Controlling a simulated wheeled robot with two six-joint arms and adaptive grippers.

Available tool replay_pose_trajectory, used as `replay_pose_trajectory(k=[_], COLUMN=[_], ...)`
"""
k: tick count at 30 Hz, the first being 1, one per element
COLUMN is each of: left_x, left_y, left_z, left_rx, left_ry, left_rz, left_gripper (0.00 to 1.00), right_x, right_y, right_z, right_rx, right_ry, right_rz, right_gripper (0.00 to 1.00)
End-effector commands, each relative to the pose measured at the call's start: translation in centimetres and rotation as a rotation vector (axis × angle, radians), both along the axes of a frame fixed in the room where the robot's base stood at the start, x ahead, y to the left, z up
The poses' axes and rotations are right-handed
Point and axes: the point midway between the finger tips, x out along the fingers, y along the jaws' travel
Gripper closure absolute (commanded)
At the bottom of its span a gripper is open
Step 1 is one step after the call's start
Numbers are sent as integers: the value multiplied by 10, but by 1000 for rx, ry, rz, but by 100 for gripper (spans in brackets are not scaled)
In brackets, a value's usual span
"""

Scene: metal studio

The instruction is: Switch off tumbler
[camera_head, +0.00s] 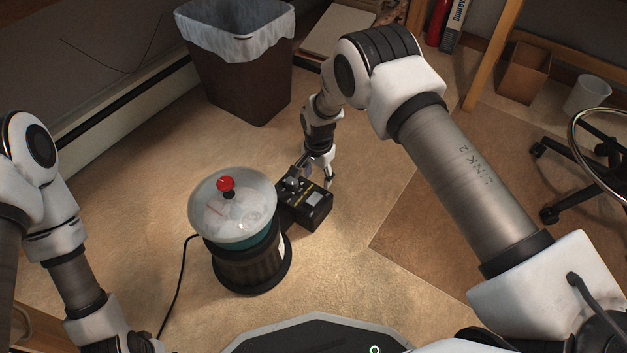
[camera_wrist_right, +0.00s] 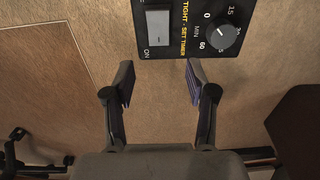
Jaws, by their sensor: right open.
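The tumbler (camera_head: 235,221) stands upright on the floor, with a clear lid and a red knob on top. Its black control box (camera_head: 312,216) sits against its right side. In the right wrist view the box (camera_wrist_right: 183,42) shows a grey rocker switch (camera_wrist_right: 158,24) with ON printed at its near end, and a timer dial (camera_wrist_right: 228,36). My right gripper (camera_head: 318,174) is at the far side of the box. In the wrist view my right gripper (camera_wrist_right: 158,78) is open and empty, its fingertips near the box edge below the switch. My left gripper is out of view.
A dark bin (camera_head: 240,80) with a white liner stands behind. A chair base (camera_head: 560,165), a cardboard box (camera_head: 524,72) and a white bucket (camera_head: 587,95) are at right. A black cable (camera_head: 178,285) runs from the tumbler's left side. Floor right of the box is clear.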

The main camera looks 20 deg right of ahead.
Motion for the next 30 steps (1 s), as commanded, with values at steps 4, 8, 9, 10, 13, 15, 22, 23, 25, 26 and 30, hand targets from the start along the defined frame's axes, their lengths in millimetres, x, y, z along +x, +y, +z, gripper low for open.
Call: replay_pose_trajectory(k=[4, 8, 9, 10, 13, 15, 22, 23, 25, 26, 30], left_x=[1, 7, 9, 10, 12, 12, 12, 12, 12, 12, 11], left_y=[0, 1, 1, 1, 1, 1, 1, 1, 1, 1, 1], left_z=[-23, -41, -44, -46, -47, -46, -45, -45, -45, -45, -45], left_rx=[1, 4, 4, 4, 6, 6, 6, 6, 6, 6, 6], left_ry=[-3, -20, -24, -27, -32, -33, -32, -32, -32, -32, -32], left_rz=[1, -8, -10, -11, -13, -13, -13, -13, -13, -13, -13], left_gripper=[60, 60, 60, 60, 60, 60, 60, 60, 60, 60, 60], right_x=[-1, 0, -1, -1, 0, 0, 0, 0, 0, 0, -1], right_y=[0, 0, 0, 0, 0, 0, 0, 0, 0, 0, 0], right_z=[-34, -59, -65, -68, -71, -70, -69, -69, -69, -69, -69], right_rx=[0, 0, -1, -1, 0, 0, 0, 0, 0, 0, -9], right_ry=[1, 0, 1, 1, 0, 0, 0, 0, 0, 0, -5], right_rz=[0, 0, 0, 1, 1, 1, 0, 0, 0, 0, 1], right_gripper=[44, 44, 44, 44, 44, 44, 83, 93, 100, 100, 100])
